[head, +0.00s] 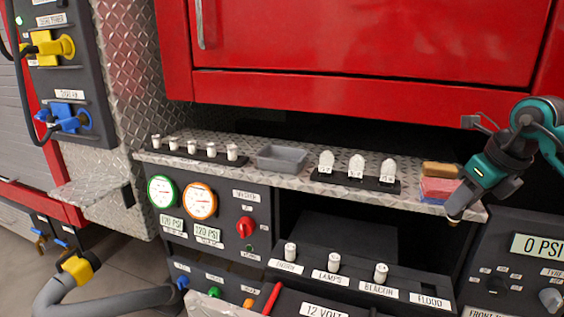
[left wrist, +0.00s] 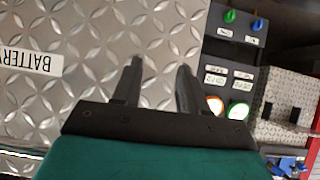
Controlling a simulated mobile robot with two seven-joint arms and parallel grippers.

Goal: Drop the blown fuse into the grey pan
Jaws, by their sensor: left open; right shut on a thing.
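The grey pan (head: 268,163) sits on the diamond-plate shelf, between a rack of small white fuses and a rack of white tags. My right gripper (head: 456,208) is at the right end of the shelf, pointing down past its front edge. It is shut on a small fuse (head: 453,222), of which only a little shows below the fingertips. It is well to the right of the pan. My left gripper (left wrist: 158,80) is open and empty over diamond plate in the left wrist view. It is out of the head view.
A tag rack (head: 350,181) and stacked sponge-like blocks (head: 438,188) lie between pan and right gripper. A red cabinet (head: 370,50) overhangs the shelf.

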